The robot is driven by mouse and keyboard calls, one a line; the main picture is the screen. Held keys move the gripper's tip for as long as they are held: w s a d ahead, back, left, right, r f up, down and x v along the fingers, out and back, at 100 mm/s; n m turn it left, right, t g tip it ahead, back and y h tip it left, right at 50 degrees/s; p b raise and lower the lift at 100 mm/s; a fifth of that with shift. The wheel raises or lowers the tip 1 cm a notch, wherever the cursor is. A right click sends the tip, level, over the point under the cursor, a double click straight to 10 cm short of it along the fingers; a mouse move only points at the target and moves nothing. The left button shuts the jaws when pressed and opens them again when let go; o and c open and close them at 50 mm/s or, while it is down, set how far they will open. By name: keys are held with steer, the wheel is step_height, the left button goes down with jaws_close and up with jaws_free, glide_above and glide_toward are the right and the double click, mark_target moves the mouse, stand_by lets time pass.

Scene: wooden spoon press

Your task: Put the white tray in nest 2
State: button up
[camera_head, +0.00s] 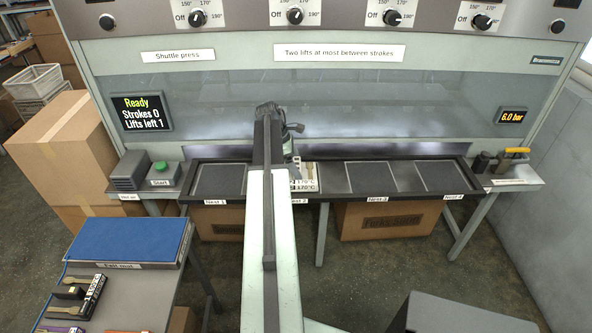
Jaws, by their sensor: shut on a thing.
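The white tray (306,181) is at nest 2 of the shuttle, just right of my arm. It bears dark print reading about 170°C, and my arm hides its left part. My gripper (294,166) is above it at the far end of my arm, shut on the white tray. The fingertips are mostly hidden, and I cannot tell whether the tray rests fully on the nest. The nest 2 label (299,202) is partly covered by my arm.
Nest 1 (218,179), nest 3 (371,177) and nest 4 (437,176) look empty. The display (141,111) reads Ready, Strokes 0, Lifts left 1. A green start button (160,166) is left. A side table holds a blue mat (130,239) and a black tray (84,298).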

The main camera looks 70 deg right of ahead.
steer(key=shift+f, duration=0.15)
steer(key=o, duration=1.6)
steer(key=shift+c, duration=0.2)
steer(key=shift+w+r+p, duration=0.1)
steer(key=shift+r+p, duration=0.35)
steer(key=shift+r, duration=0.2)
steer(key=p+v, duration=1)
steer(key=v, duration=0.1)
steer(key=shift+w+a, duration=0.1)
